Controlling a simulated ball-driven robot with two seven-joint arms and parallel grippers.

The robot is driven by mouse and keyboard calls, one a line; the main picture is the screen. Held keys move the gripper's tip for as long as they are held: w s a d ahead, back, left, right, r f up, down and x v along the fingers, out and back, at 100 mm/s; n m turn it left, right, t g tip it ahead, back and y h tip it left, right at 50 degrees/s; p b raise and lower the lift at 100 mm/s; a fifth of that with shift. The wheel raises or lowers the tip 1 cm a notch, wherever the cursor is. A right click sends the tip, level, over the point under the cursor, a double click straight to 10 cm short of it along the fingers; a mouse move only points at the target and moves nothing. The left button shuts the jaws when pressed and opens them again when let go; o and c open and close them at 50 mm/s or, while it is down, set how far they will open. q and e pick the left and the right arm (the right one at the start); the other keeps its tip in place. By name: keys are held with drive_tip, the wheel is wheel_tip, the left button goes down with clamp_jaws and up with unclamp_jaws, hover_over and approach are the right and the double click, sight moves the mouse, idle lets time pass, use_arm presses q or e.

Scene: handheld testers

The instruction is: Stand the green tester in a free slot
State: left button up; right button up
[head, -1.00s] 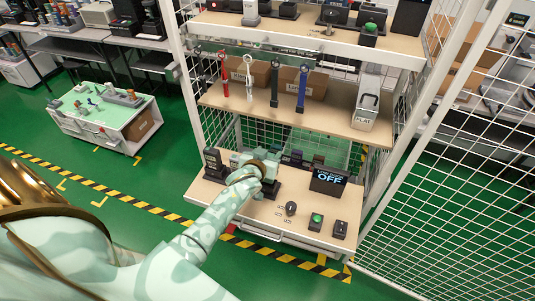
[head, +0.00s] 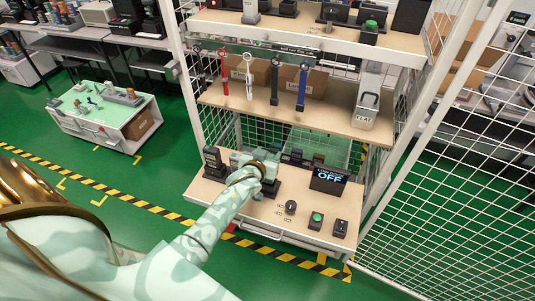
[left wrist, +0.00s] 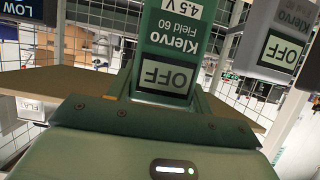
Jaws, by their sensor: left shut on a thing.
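The green tester (left wrist: 175,48) fills the upper middle of the left wrist view, upside down there, with "Klervo Field 60", "4.5 V" and a screen reading OFF. My left gripper (left wrist: 165,97) is shut on it, a finger at either side. In the head view my left gripper (head: 257,167) is over the back left of the bench, and my arm hides most of the tester. A dark base (head: 272,189) shows just beside and below the gripper. I cannot make out the slots or whether the tester touches one. My right gripper is not in view.
A grey tester (left wrist: 280,45) with an OFF screen is close by in the wrist view. On the bench (head: 262,213) are a dark unit (head: 213,161) left, an OFF display (head: 328,181), a knob (head: 291,207) and a green button (head: 316,220). A shelf (head: 330,120) overhangs the back.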

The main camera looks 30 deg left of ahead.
use_arm(q)
drive_tip(key=shift+f+b, duration=1.55)
drive_tip(key=shift+f, duration=0.55)
drive_tip(key=o, duration=1.4)
drive_tip(key=shift+o, duration=0.2)
drive_tip(key=shift+s+r, duration=0.1)
drive_tip(key=shift+s, duration=0.05)
drive_tip(key=shift+s+d+r+p, duration=0.1)
drive_tip(key=shift+s+r+p, duration=0.1)
drive_tip(key=shift+s+p, duration=0.15)
drive_tip(key=p+v, duration=0.4)
drive_tip(key=v, duration=1.1)
drive_tip(key=shift+p, duration=0.3)
drive_tip(key=shift+s+f, duration=0.1)
drive_tip(key=shift+s, duration=0.05)
